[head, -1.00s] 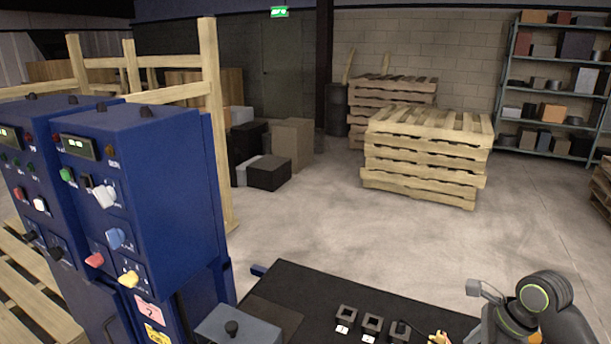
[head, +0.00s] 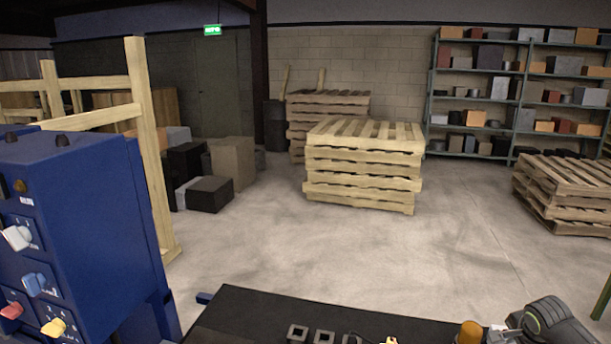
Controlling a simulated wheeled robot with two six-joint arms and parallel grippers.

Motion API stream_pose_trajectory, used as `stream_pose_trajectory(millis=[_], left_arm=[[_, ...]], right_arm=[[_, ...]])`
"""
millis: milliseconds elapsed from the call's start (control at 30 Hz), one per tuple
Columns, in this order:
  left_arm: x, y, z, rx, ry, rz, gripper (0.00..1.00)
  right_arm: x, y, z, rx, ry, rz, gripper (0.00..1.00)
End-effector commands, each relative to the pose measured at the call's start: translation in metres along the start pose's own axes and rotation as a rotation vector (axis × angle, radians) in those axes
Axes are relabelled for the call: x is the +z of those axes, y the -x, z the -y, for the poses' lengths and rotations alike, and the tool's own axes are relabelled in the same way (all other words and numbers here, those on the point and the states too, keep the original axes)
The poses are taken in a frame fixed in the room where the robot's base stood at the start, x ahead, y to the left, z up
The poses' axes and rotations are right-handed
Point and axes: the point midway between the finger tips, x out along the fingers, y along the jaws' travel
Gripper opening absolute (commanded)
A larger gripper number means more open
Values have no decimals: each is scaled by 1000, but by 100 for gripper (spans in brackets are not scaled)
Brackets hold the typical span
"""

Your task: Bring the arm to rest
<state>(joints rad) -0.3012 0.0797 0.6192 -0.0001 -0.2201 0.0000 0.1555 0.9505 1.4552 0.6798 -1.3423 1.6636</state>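Part of my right arm, a dark grey link with a green ring, shows in the head view at the bottom right. Its gripper fingers cannot be made out and seem to lie below the picture edge. My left arm and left gripper are not in view. The black work surface (head: 265,312) fills the bottom middle. Small dark square holders (head: 298,333) stand on it, cut off by the bottom edge. An orange cylinder (head: 470,333) stands near my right arm.
A blue control cabinet (head: 95,215) with coloured knobs stands at the left. A wooden frame (head: 150,130), dark boxes (head: 210,194), stacked pallets (head: 362,170), more pallets (head: 565,190) and a shelf rack (head: 520,90) stand behind. The floor between them is clear.

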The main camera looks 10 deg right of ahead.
Motion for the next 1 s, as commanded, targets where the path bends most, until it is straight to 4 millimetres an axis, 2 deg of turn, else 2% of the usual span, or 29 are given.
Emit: stream_pose_trajectory(millis=[33, 200, 267, 400, 600, 800, 833, 900, 967, 1000], left_arm=[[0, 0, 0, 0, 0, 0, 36], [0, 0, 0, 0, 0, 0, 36], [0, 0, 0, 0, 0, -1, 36], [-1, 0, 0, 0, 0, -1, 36], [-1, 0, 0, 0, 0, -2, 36], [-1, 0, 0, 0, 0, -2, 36], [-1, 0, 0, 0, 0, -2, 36], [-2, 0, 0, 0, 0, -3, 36], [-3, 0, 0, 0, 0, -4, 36], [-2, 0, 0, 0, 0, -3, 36]], right_arm=[[-22, -20, -18, 10, 72, -51, 41], [-96, -69, -76, 52, 411, -227, 41], [-121, -82, -100, 85, 546, -284, 41], [-177, -102, -164, 197, 894, -393, 41], [-243, -108, -259, 405, 1431, -456, 41], [-287, -96, -350, 606, 1945, -397, 41], [-293, -92, -364, 634, 2020, -377, 41], [-247, -122, -380, 566, 1993, -328, 41], [-216, -140, -398, 530, 1973, -286, 41], [-195, -151, -409, 506, 1961, -256, 41]])
